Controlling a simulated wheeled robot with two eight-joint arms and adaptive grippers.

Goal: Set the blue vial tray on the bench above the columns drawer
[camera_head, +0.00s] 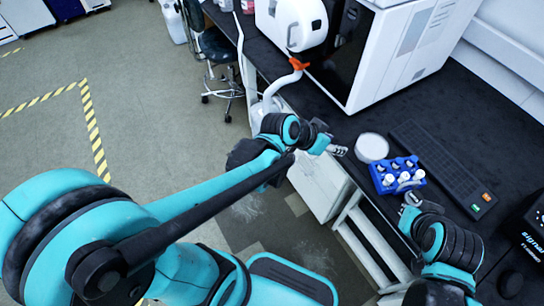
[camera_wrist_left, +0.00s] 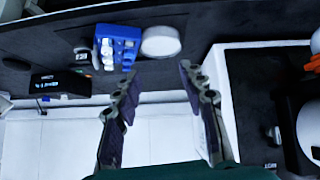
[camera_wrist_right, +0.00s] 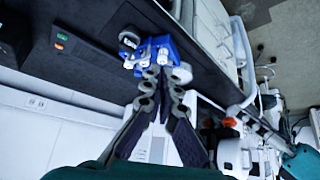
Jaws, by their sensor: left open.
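The blue vial tray (camera_head: 388,184), with several white-capped vials, sits on the dark bench top (camera_head: 455,120) beside a round white dish (camera_head: 371,147). It also shows in the left wrist view (camera_wrist_left: 127,33) and the right wrist view (camera_wrist_right: 170,44). My left gripper (camera_head: 338,150) is open and empty, left of the dish and apart from the tray. My right gripper (camera_head: 408,203) is at the near side of the tray; in the right wrist view its fingertips (camera_wrist_right: 163,76) are close together at the tray's edge. Whether they grip it is unclear. No columns drawer label is readable.
A black keyboard-like panel (camera_head: 440,165) lies right of the tray. A black box marked "signal" (camera_head: 530,230) is at the right edge. A large white instrument (camera_head: 395,50) stands behind. White cabinet fronts (camera_head: 318,185) are below the bench. A stool (camera_head: 218,60) stands on the floor.

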